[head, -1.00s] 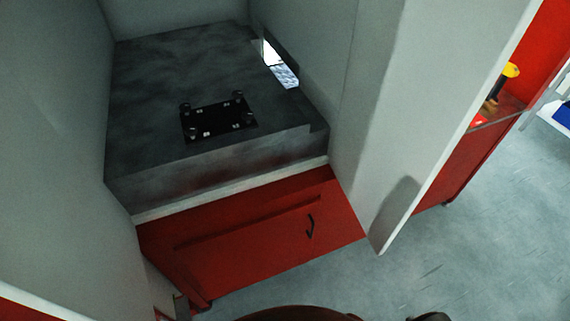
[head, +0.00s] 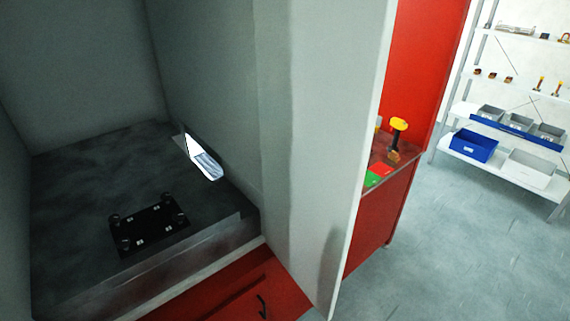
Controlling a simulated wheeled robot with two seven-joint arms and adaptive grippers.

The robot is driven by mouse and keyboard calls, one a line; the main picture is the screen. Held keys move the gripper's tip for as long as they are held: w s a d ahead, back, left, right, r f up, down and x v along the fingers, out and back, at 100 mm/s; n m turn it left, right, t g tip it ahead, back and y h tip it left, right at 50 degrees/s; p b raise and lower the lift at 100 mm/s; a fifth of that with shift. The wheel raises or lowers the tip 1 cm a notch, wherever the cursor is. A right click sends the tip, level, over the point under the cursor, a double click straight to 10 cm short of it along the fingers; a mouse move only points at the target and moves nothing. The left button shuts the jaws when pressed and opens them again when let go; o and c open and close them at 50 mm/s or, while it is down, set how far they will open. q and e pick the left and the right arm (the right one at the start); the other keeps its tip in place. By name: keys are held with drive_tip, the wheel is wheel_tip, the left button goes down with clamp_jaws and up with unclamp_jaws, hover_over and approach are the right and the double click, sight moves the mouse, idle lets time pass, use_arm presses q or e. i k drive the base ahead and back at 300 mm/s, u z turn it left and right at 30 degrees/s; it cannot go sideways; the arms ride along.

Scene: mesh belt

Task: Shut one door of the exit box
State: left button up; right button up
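The exit box fills the left of the head view, with a dark grey floor (head: 85,175) and pale grey inner walls. A pale door (head: 320,150) stands open on its right side, its outer edge toward me. A red front panel (head: 245,291) with a dark handle is below the box opening. A black plate (head: 149,226) with small posts at its corners lies on the box floor. A bright opening (head: 203,160) shows in the right inner wall. The left door is not clearly in view. Neither gripper is in view.
Right of the open door is a red cabinet (head: 375,225) with a yellow-and-black tool (head: 397,138) on its ledge. Farther right a shelf rack holds a blue bin (head: 473,146) and grey bins. The grey floor (head: 455,240) in front is clear.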

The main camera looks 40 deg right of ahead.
sight(322, 65)
drive_tip(key=u, duration=2.2)
drive_tip(key=k, duration=2.15)
drive_tip(key=z, duration=1.85)
drive_tip(key=i, duration=1)
drive_tip(key=z, duration=0.1)
drive_tip(key=k, duration=0.75)
drive_tip(key=u, duration=0.25)
